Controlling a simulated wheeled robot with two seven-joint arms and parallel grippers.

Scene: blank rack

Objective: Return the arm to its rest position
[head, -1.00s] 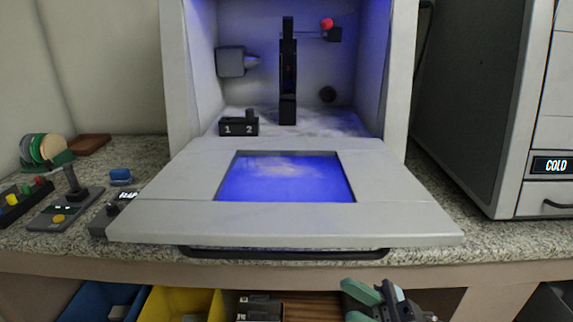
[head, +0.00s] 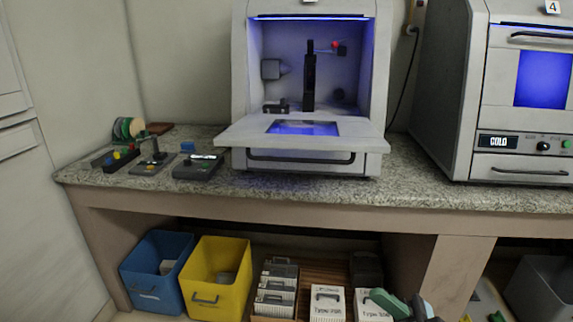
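My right gripper (head: 406,304) shows at the bottom edge of the head view, right of the middle. Its two teal-padded fingers stand apart, and I see nothing held between them. The rest of that arm is cut off by the frame edge. It is in front of the lower shelf, below the counter edge. My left gripper is not in view.
A grey cabinet (head: 241,75) with its flap (head: 240,133) lowered stands on the granite counter (head: 415,183). A second cabinet (head: 460,85) is at right. Below are a blue bin (head: 150,290), a yellow bin (head: 215,285) and labelled boxes (head: 327,302).

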